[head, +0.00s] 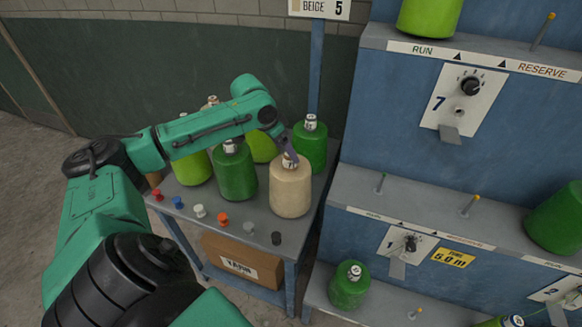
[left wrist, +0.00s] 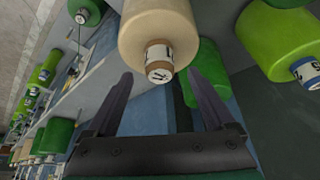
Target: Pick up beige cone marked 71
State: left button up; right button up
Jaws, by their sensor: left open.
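The beige cone (head: 291,192) stands upright at the front right of the table, with a small white label on its top that seems to read 71. In the left wrist view the beige cone (left wrist: 150,22) is ahead, its labelled neck lying between the two finger lines. My left gripper (head: 289,157) is at the cone's top in the head view, partly hiding the neck. In the left wrist view my left gripper (left wrist: 160,76) is open, one finger on each side of the neck, with gaps visible. My right gripper is not in view.
Dark green cones (head: 236,174) (head: 316,150) and lime cones (head: 194,168) (head: 262,147) crowd the table (head: 262,226). Small coloured pegs (head: 223,219) line its front edge. A blue rack (head: 385,150) stands close on the right. A sign post (head: 315,75) rises behind.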

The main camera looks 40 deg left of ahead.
pick_arm(q)
jog(key=p+x, duration=0.1)
jog(key=x, duration=0.2)
jog(key=shift+w+d+f, duration=0.1)
jog(key=shift+w+d, duration=0.1)
jog(key=shift+w, duration=0.1)
jog(key=shift+a+f, duration=0.1)
jog(key=shift+f, duration=0.25)
jog(key=shift+s, duration=0.2)
jog(key=c, duration=0.5)
jog(key=shift+w, duration=0.1)
grip_shut()
jog(key=shift+w+r, duration=0.1)
jog(key=shift+r, duration=0.1)
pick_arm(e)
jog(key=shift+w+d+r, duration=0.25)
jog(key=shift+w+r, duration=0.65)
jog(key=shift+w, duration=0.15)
pick_arm(q)
jog(key=shift+w, duration=0.1)
